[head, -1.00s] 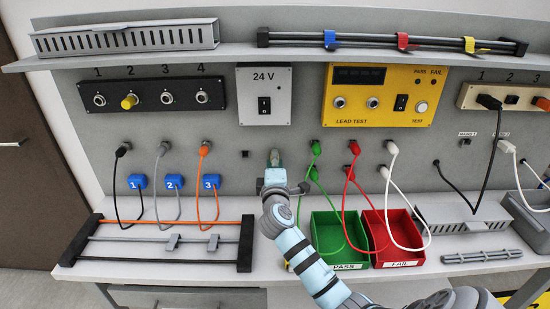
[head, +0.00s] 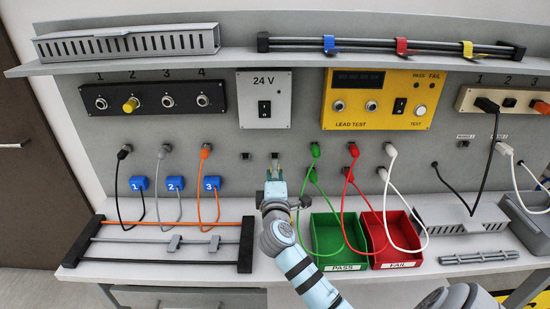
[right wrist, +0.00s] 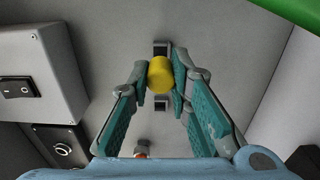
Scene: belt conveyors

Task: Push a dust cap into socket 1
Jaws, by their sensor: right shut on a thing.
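A black panel (head: 152,100) at the upper left of the head view carries sockets numbered 1 to 4. Socket 1 (head: 101,103) is an empty round metal socket. Socket 2 has a yellow cap (head: 130,104) on it. My right gripper (head: 275,172) is in front of the back wall, below the 24 V box. In the right wrist view it is shut on a yellow dust cap (right wrist: 160,75), held between the fingertips. The held cap is barely visible in the head view. My left gripper is not in view.
Two small dark wall holders (head: 246,156) are by my gripper. Cables hang on both sides: an orange one (head: 205,150) to the left, a green one (head: 315,150) close on the right. A green bin (head: 318,235) and red bin (head: 378,260) stand right; a rack (head: 160,262) left.

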